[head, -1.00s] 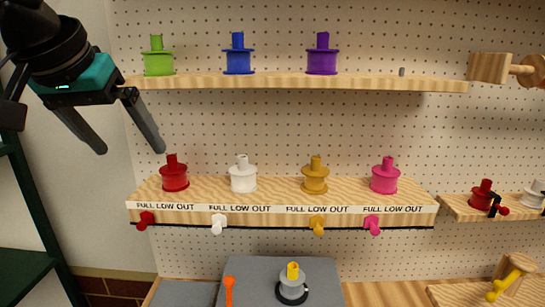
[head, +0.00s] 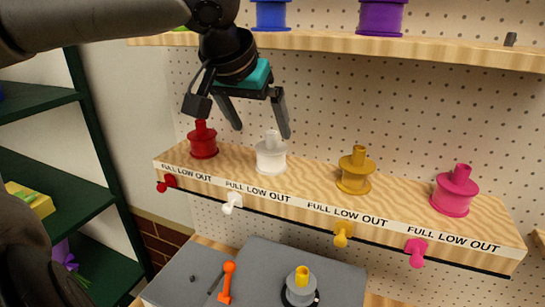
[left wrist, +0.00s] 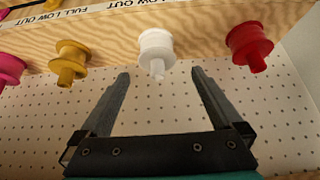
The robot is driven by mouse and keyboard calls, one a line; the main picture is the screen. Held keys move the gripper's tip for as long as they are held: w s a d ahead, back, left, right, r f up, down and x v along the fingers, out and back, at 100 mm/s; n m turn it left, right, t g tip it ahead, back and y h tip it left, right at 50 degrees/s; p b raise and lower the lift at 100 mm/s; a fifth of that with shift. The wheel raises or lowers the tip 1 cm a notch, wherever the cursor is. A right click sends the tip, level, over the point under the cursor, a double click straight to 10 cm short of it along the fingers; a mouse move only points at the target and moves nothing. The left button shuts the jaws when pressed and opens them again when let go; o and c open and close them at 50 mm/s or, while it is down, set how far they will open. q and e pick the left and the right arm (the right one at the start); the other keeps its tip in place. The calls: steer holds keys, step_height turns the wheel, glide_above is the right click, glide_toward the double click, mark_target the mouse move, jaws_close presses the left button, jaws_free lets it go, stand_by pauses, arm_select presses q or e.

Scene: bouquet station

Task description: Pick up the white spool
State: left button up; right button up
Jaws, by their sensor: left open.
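The white spool (head: 271,155) stands upright on the lower wooden shelf (head: 330,183), between the red spool (head: 203,141) and the yellow spool (head: 355,171). My left gripper (head: 261,133) is open and empty, just above and in front of the white spool in the head view. In the left wrist view the white spool (left wrist: 157,52) shows between and beyond the two fingertips of the left gripper (left wrist: 160,75), with its peg toward me. The fingers look apart from it. My right gripper is not in view.
A pink spool (head: 455,191) stands farther right on the shelf. Coloured pegs, such as the white one (head: 232,202), stick out below the label strip. Blue (head: 271,14) and purple (head: 381,16) spools stand on the upper shelf. A grey surface (head: 250,270) lies below.

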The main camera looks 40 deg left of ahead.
mark_target(269, 139)
arm_select(q)
steer(key=shift+x, duration=3.2)
steer(key=shift+w+d, duration=0.15)
steer(key=shift+d, duration=0.05)
steer(key=c, duration=1.2)
steer(key=shift+r, duration=0.2)
